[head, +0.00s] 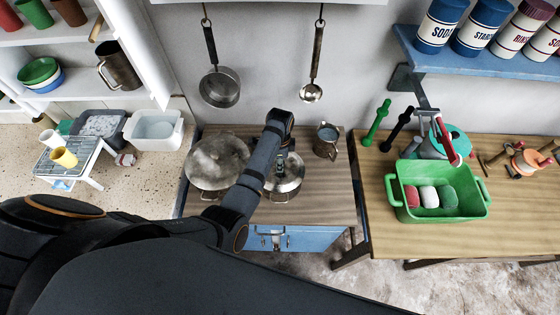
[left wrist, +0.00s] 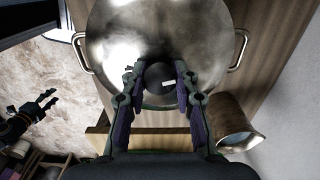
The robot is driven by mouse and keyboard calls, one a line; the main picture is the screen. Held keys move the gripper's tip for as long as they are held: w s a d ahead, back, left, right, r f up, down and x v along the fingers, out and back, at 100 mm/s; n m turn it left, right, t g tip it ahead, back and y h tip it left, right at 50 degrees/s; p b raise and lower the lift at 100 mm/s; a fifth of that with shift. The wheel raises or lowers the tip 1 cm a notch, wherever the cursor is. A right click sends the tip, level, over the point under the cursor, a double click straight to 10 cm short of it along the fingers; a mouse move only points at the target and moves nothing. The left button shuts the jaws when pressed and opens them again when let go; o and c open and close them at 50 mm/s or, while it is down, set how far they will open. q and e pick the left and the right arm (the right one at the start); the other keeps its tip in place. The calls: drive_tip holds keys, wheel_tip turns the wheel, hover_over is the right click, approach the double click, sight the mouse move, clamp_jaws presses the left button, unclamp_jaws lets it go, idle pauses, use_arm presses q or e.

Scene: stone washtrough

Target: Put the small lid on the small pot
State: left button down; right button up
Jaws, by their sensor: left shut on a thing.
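The small pot (head: 284,193) is a metal pot on the wooden counter, partly hidden by my left arm. Its two side handles show in the left wrist view, one of them on the right (left wrist: 241,50). The small lid (left wrist: 195,35) is a round shiny metal disc with a dark knob, and it covers the pot's mouth. I cannot tell if it rests on the rim or is slightly above it. My left gripper (left wrist: 160,82) is shut on the lid's knob from above. My right gripper (left wrist: 46,106) shows at the left of the left wrist view, fingers apart and empty.
A large lidded pot (head: 215,165) stands close at left on the counter. A metal jug (head: 326,142) stands at right, also near in the wrist view (left wrist: 237,125). A pan (head: 219,88) and ladle (head: 312,92) hang behind. A green tub (head: 440,215) sits on the right table.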

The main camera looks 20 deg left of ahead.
idle(0.3)
use_arm(q)
drive_tip(key=c, duration=0.9)
unclamp_jaws()
drive_tip(key=shift+c, duration=0.2)
drive_tip(key=o, duration=0.5)
drive_tip(key=shift+r, duration=3.5)
drive_tip(key=shift+d, duration=0.1)
